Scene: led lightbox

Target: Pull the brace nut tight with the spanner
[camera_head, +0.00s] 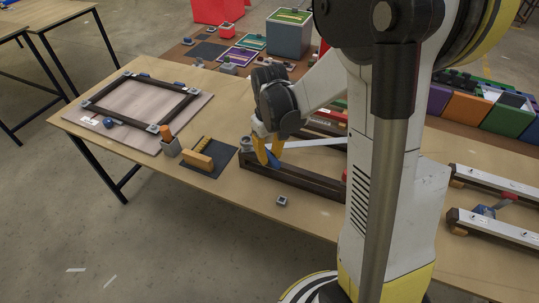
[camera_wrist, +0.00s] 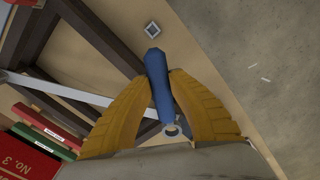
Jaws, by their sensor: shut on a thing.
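My gripper (camera_head: 268,152) is shut on the blue handle of the spanner (camera_head: 274,160), over the near-left part of a dark frame (camera_head: 290,179). In the wrist view the yellow fingers (camera_wrist: 170,90) press on both sides of the spanner (camera_wrist: 157,75). Its grey ring end (camera_wrist: 172,130) is toward my palm, and the handle points away. A pale brace bar (camera_wrist: 75,90) crosses the frame and runs behind the fingers; it also shows in the head view (camera_head: 315,142). I cannot make out the brace nut or whether the ring is around it.
A small grey square block (camera_head: 281,201) lies on the table in front of the frame. Another frame on a board (camera_head: 140,103) is farther left. Red and green boxes (camera_wrist: 40,145) show beyond.

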